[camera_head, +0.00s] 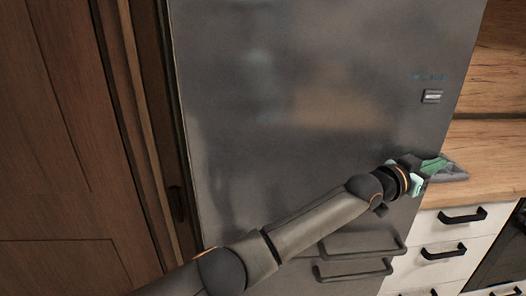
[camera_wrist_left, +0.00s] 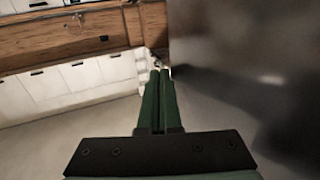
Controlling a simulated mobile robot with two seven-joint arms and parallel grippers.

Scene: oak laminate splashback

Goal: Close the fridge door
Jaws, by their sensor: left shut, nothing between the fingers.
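The fridge door (camera_head: 300,110) is a large grey metal panel filling the middle of the head view. Two horizontal bar handles (camera_head: 360,250) show near the bottom of the fridge front. How far the door stands from its frame is hard to tell. My left arm reaches across the front of the fridge from the lower left. My left gripper (camera_head: 438,166) is at the fridge's right edge, its green fingers shut and empty. In the left wrist view the shut fingers (camera_wrist_left: 160,78) point ahead, with a dark panel (camera_wrist_left: 240,70), likely the door, close on their right; contact is unclear. My right gripper is not in view.
A wooden counter (camera_head: 490,165) with white drawers (camera_head: 445,235) stands right of the fridge. A tall brown wooden panel (camera_head: 60,150) is on the left. White cabinets (camera_wrist_left: 75,80) and open floor (camera_wrist_left: 70,140) show in the left wrist view.

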